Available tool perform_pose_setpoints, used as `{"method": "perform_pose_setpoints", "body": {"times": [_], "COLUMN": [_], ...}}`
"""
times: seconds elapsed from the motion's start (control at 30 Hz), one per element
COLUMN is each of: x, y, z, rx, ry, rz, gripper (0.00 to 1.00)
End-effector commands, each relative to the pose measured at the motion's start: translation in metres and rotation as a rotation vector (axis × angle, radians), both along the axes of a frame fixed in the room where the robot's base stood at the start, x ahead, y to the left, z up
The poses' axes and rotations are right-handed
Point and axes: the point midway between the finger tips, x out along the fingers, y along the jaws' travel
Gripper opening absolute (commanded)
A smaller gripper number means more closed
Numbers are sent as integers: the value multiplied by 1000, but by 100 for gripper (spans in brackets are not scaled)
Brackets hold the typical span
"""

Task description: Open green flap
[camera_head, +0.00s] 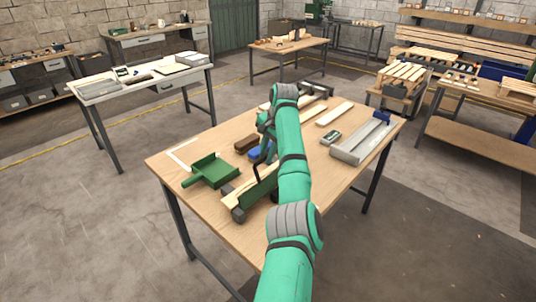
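A green tray-like piece with a short handle (212,171) lies at the left of the wooden table. A darker green upright panel (262,187) stands at the front middle, beside a pale wood strip and dark blocks. I cannot tell for sure which of the two is the flap; neither clearly shows as open or shut. My teal arm reaches over the table and partly hides the panel's right side. Its wrist bends down over the middle of the table. My gripper (261,170) shows only as small dark parts near the panel; its fingers and any contact are unclear.
On the table (335,183) are a brown block (246,144), a blue item (261,153), wood strips (334,114), a small dark green device (331,137) and a grey metal channel (364,138). The table's front right is clear. Other benches stand behind.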

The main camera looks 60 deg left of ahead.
Motion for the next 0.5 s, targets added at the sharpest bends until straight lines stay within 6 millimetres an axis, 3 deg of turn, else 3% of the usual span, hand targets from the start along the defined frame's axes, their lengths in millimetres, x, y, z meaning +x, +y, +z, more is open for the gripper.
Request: {"method": "perform_pose_setpoints", "body": {"times": [0.03, 0.07, 0.5], "x": [-9, -8, -3], "y": [7, 7, 3], "z": [0, 0, 0], "rx": [10, 10, 6], "ry": [1, 1, -1], "rz": [12, 12, 4], "gripper": [27, 31, 31]}}
